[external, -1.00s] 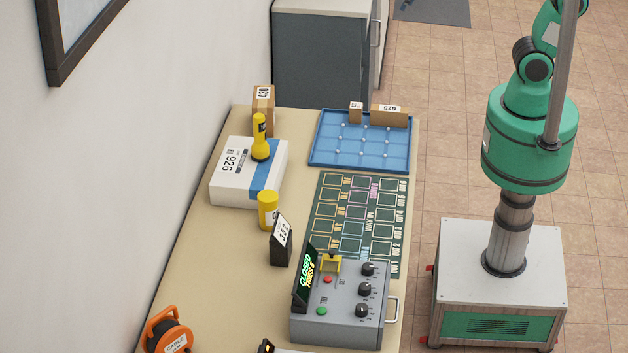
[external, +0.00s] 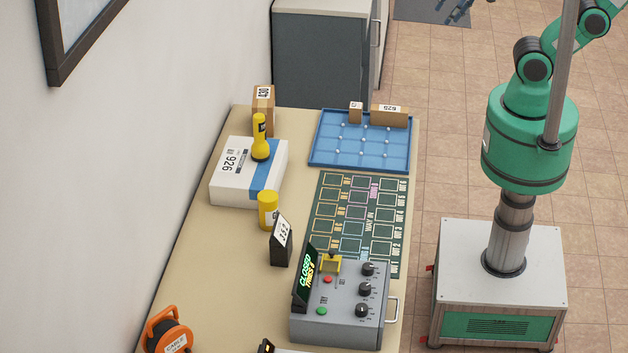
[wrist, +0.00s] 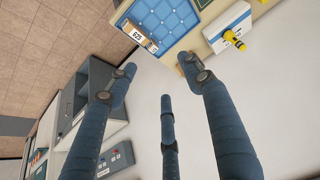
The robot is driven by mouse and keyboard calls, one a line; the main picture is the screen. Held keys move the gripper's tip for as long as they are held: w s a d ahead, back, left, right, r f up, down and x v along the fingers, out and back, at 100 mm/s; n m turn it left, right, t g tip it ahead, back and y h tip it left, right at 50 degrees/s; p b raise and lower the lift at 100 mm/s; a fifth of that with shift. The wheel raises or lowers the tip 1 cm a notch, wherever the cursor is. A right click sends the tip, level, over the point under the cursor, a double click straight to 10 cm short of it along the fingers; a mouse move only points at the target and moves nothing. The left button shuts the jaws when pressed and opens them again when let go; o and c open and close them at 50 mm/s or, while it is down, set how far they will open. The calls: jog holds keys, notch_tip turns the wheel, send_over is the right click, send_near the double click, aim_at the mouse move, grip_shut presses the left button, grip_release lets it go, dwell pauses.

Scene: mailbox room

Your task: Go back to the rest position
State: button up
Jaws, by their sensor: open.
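My gripper (external: 460,10) shows only partly at the top edge of the external view, over the floor beyond the table. In the wrist view my gripper (wrist: 155,82) has its blue fingers spread apart with nothing between them. It is open and empty. My arm's green upper links bend at the top right of the external view, and part of the arm is out of the picture.
The table (external: 215,270) carries a blue tray (external: 345,165) with small cartons, a white parcel (external: 232,180), a yellow flashlight (external: 260,138), a yellow canister (external: 268,210), a grey control box (external: 338,310) and an orange cable reel (external: 168,330). A grey cabinet (external: 320,62) stands behind. The tiled floor (external: 450,150) between table and arm is clear.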

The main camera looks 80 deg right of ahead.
jog(key=shift+f, duration=0.15)
notch_tip(320, 180, down, 6)
jog(key=b, duration=0.6)
jog(key=shift+f+b, duration=0.15)
jog(key=shift+b, duration=0.15)
